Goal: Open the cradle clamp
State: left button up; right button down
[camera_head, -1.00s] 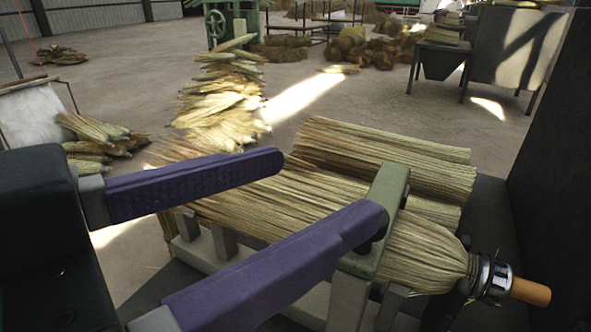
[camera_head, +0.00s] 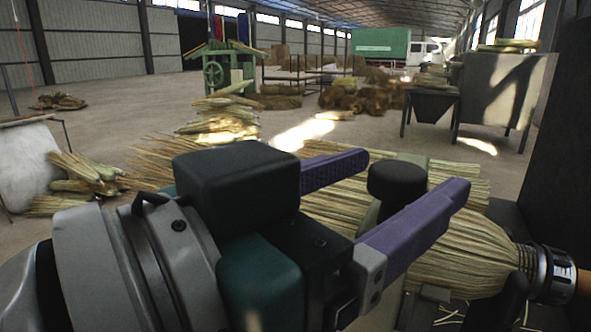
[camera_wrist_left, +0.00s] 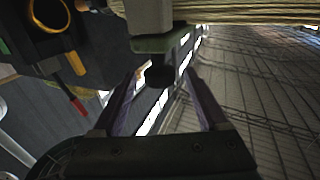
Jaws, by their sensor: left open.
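The broom (camera_head: 465,245) lies in the cradle, its straw running back left and its bound neck and orange handle at the right. The cradle clamp has a green bar (camera_wrist_left: 160,43) across the straw and a black knob (camera_head: 396,181). My left gripper (camera_head: 407,178) is open, with its purple fingers on either side of the knob. In the left wrist view the knob (camera_wrist_left: 160,75) sits between the fingertips, apart from both. My gripper body hides much of the clamp and cradle in the head view, so whether the bar is raised is unclear.
A dark panel (camera_head: 560,150) stands close at the right. Loose straw bundles (camera_head: 222,120) lie on the floor behind, with a green machine (camera_head: 225,72) farther back. Tools with red and orange handles (camera_wrist_left: 75,105) show in the left wrist view. Open floor lies beyond.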

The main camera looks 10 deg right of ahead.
pick_arm(q)
jog(key=shift+x, duration=0.85)
jog(key=shift+c, duration=0.3)
grip_shut()
dwell(0.5)
